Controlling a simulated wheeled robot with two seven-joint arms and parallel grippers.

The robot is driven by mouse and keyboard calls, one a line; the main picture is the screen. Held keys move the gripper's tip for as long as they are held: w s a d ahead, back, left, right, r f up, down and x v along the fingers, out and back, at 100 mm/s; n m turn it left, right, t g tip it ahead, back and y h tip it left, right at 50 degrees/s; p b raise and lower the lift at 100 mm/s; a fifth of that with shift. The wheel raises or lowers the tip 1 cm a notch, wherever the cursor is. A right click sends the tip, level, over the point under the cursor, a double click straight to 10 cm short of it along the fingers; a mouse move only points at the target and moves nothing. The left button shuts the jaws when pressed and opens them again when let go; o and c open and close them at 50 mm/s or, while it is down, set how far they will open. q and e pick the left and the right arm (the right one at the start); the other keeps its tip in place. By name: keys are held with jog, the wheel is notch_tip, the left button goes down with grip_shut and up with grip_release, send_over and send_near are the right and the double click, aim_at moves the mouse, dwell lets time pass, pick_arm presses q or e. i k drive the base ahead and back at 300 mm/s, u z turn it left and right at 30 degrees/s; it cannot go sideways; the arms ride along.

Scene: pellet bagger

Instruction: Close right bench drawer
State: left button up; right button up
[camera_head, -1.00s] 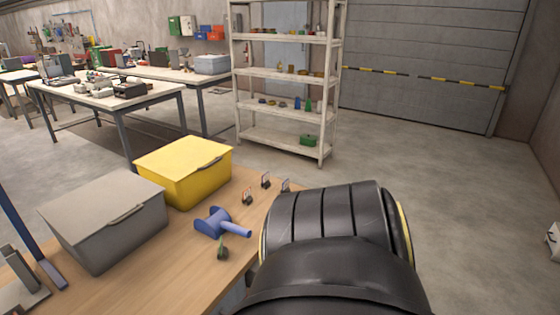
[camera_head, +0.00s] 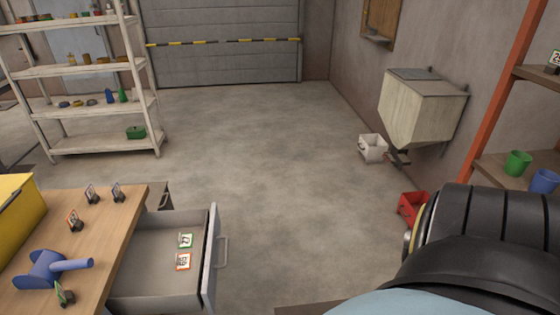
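The right bench drawer (camera_head: 155,283) is pulled out from the right end of the wooden bench (camera_head: 108,236). Its grey front panel (camera_head: 210,262) faces right and carries a bar handle (camera_head: 222,250). Two small number tags lie inside, one green-edged (camera_head: 185,240) and one orange-edged (camera_head: 183,261). A thick black arm link of mine fills the lower right, well apart from the drawer. Neither of my grippers shows in this view.
On the bench stand a yellow bin (camera_head: 20,222), a blue tool (camera_head: 45,268) and several small number tags. A white hopper (camera_head: 420,105) hangs on the right wall, with a white bucket (camera_head: 373,148) and a red bin (camera_head: 412,208) below. The floor right of the drawer is clear.

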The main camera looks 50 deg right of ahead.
aim_at(147, 281)
jog(key=z, duration=0.5)
jog(key=k, duration=1.2)
jog(key=z, duration=0.5)
jog(key=i, duration=1.85)
jog(key=u, duration=0.6)
